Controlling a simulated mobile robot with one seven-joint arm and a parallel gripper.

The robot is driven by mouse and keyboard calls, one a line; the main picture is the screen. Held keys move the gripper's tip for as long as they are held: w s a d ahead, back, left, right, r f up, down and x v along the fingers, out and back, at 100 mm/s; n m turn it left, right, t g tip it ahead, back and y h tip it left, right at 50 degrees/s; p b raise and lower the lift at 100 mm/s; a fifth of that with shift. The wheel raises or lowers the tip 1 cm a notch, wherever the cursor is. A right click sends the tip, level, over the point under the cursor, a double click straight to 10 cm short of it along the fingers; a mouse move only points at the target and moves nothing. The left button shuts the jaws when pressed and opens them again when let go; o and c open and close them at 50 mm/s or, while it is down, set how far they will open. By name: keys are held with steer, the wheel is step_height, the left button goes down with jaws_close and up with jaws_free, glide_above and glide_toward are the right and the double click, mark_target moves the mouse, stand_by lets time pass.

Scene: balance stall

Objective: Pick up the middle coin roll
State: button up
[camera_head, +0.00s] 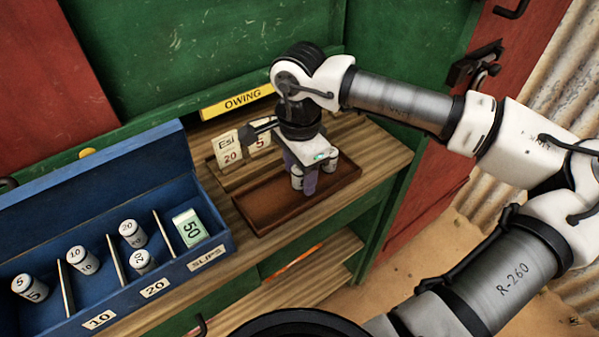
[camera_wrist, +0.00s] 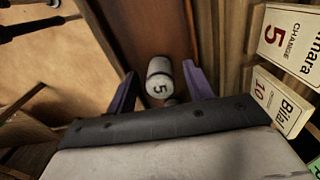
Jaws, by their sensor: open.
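My gripper (camera_head: 301,177) is open, pointing down over the brown tray (camera_head: 258,218). In the wrist view, its purple fingers (camera_wrist: 160,90) are apart, with a white coin roll marked 5 (camera_wrist: 160,84) between them, touching neither that I can see. Part of another pale roll (camera_wrist: 171,102) shows just below it, mostly hidden by my gripper. In the head view, a white roll (camera_head: 297,178) shows beside the fingers and another (camera_head: 327,169) lies to the right, partly covered. I cannot tell which roll is the middle one.
A blue box (camera_head: 216,245) on the left has compartments holding coin rolls marked 5 (camera_head: 30,288), 10 (camera_head: 82,260) and 20 (camera_head: 133,233), plus a green 50 slip (camera_head: 190,228). Cards such as Esi 20 (camera_head: 228,149) stand behind the tray, under a yellow OWING sign (camera_head: 241,101).

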steer(key=shift+f, duration=0.25)
jaws_close()
steer(key=shift+r, duration=0.1)
